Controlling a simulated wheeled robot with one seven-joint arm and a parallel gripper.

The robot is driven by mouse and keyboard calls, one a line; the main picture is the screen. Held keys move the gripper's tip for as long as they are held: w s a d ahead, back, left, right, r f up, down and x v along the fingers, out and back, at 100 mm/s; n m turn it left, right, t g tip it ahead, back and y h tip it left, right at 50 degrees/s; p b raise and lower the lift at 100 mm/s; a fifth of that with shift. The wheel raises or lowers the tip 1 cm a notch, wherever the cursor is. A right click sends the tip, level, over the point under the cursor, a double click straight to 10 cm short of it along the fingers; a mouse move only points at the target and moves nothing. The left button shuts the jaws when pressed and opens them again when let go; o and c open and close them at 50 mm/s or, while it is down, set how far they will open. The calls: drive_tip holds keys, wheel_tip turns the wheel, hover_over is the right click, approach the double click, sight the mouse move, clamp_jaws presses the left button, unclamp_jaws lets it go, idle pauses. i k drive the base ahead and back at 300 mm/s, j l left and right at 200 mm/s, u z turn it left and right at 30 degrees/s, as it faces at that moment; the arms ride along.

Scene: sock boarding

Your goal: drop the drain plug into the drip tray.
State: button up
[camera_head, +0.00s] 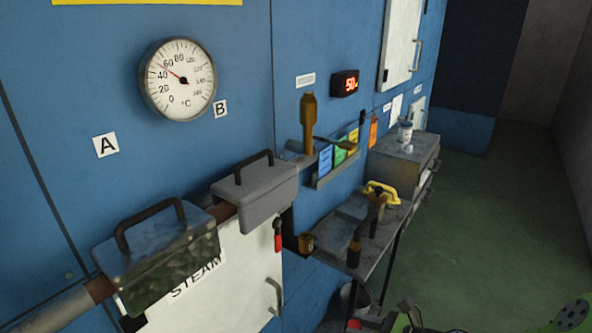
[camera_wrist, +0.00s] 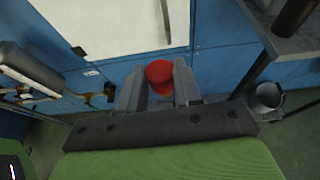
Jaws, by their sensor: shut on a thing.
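My gripper (camera_wrist: 159,78) is shut on the red drain plug (camera_wrist: 159,72), which sits between its two fingers in the wrist view. In the head view the red plug (camera_head: 354,323) shows at the bottom edge, with part of my gripper beside it. A round, light grey, open container (camera_wrist: 268,96) stands low at the right in the wrist view, apart from my gripper. Its rim (camera_head: 346,292) also shows in the head view under the metal table, partly hidden. I cannot tell for sure whether it is the drip tray; no other tray is clear.
In the wrist view, pipework (camera_wrist: 30,94) lies at the left. Green floor (camera_head: 490,240) is open at the right.

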sight(340, 235)
drive_tip(key=l+u, duration=0.75)
drive_tip(key=l, duration=0.15)
drive_tip(key=l+u, duration=0.35)
drive_tip(key=l, duration=0.15)
drive_tip(key=i+l+u, duration=0.1)
drive_tip(key=l+u, duration=0.3)
drive_tip(key=l, duration=0.2)
drive_tip(key=l+u, duration=0.35)
drive_tip(key=l, duration=0.2)
drive_tip(key=k+l+u, duration=0.1)
drive_tip(key=l+u, duration=0.3)
drive_tip(key=l, duration=0.2)
drive_tip(key=k+l+u, duration=0.15)
drive_tip(key=l+u, duration=0.2)
drive_tip(key=l, duration=0.2)
